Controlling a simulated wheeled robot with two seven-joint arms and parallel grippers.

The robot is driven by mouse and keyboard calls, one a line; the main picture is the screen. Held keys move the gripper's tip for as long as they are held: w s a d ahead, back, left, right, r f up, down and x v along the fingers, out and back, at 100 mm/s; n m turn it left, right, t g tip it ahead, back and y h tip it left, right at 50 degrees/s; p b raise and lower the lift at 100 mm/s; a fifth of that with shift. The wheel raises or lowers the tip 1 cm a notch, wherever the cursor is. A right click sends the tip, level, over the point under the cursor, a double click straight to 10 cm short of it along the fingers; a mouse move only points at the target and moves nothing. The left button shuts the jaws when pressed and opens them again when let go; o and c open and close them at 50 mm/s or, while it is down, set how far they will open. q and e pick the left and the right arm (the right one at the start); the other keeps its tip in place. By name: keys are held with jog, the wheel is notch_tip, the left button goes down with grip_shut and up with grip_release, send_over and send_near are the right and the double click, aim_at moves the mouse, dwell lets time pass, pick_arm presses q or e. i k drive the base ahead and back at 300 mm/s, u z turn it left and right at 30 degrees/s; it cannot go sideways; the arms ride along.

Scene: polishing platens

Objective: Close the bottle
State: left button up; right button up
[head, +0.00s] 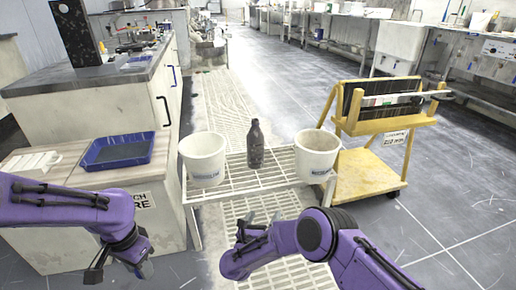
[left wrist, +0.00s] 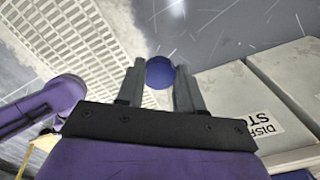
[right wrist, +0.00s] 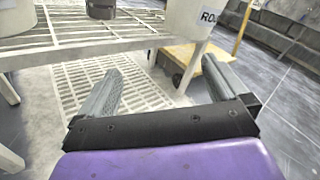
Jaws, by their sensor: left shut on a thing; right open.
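A dark brown bottle (head: 256,146) stands upright on the white slatted rack (head: 240,180); its neck looks uncapped. Its lower end shows at the top of the right wrist view (right wrist: 101,10). My left gripper (head: 115,268) is low at the front left, well away from the bottle. It is shut on a round blue cap (left wrist: 160,72), seen between its fingertips in the left wrist view; I cannot make the cap out in the head view. My right gripper (head: 257,226) is open and empty, in front of the rack and below its top.
White buckets stand on the rack left (head: 203,158) and right (head: 316,152) of the bottle. A blue tray (head: 118,150) lies on the cabinet at left. A yellow cart (head: 366,175) stands at right. The floor in front of the rack holds a pale grating.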

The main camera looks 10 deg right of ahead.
aim_at(256, 138)
jog(key=i, duration=0.95)
jog(key=u, duration=0.05)
